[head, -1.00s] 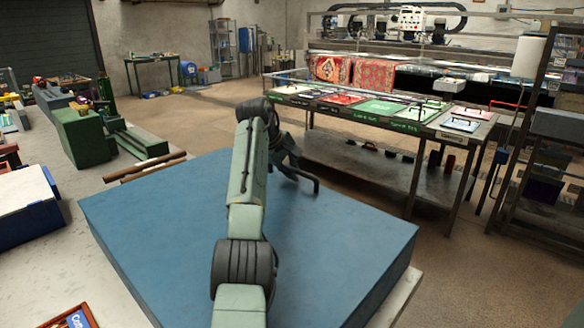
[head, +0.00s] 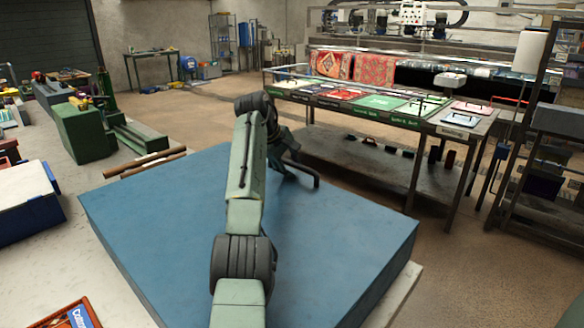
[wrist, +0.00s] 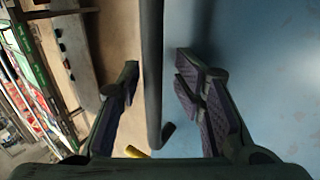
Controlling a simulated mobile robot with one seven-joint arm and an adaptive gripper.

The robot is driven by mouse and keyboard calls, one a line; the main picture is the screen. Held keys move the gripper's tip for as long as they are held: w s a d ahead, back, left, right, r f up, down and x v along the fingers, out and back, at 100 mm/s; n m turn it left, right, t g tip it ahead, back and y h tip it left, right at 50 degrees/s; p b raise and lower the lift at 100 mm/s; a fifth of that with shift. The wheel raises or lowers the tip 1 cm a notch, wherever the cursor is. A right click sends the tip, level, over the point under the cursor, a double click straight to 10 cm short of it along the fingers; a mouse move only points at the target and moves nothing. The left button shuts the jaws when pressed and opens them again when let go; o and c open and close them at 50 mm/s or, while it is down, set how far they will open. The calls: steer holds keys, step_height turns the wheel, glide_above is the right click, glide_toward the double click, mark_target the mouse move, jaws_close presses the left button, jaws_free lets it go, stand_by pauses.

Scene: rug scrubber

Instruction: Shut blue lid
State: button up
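A large, thick blue slab (head: 160,215), the only broad blue lid-like surface, fills the middle of the head view. Its flat top also shows in the wrist view (wrist: 270,50). I cannot tell whether it is open or shut. My gripper (head: 290,165) is over its far side, partly hidden by my arm. In the wrist view my gripper (wrist: 157,78) is open. A dark bar (wrist: 152,60) with a bent end runs between the two fingers, with visible gaps on both sides. A dark bar (head: 305,174) also shows beside the gripper in the head view.
A pale bench surface (head: 70,260) surrounds the slab's left. A blue-and-white box (head: 28,200) and green machine (head: 85,132) stand left. A long metal table (head: 375,165) with coloured panels stands behind right. Open floor (head: 490,275) lies to the right.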

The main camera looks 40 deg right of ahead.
steer(key=v, duration=1.1)
steer(key=shift+s+r, duration=0.1)
steer(key=shift+r, duration=0.05)
